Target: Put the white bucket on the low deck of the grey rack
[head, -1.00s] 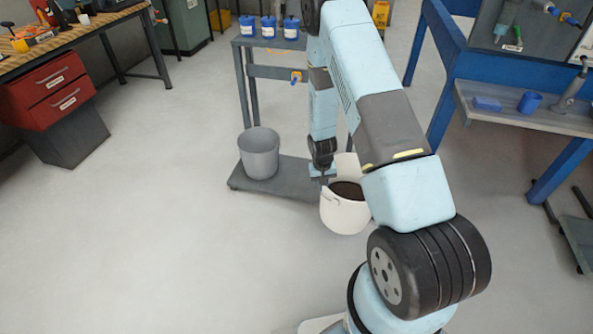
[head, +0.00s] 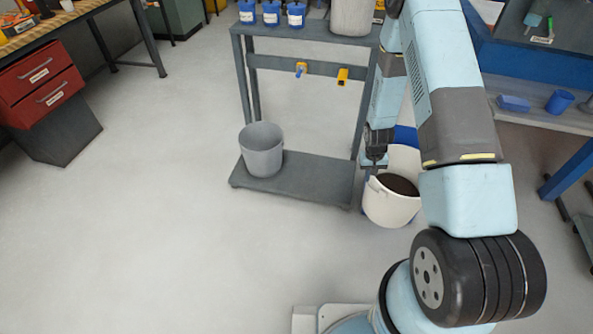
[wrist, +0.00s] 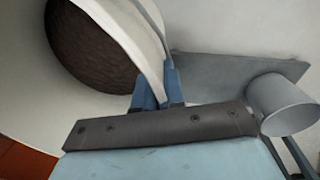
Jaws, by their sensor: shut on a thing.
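The white bucket (head: 388,207) has dark brown contents and is just right of the grey rack's low deck, at its right end. My gripper (head: 376,170) is shut on the bucket's rim at its left side; in the wrist view, my blue fingertips (wrist: 159,92) pinch the rim of the white bucket (wrist: 145,38). I cannot tell whether the bucket's base is off the floor. The low deck (head: 310,180) of the grey rack is near the floor, and it also shows in the wrist view (wrist: 215,70). My arm hides part of the rack's right side.
A grey bucket (head: 262,150) stands on the left part of the low deck; right of it the deck is bare. Blue containers (head: 271,14) and a light grey container (head: 352,16) stand on the top. A blue workbench (head: 515,62) is at right. Open floor lies left.

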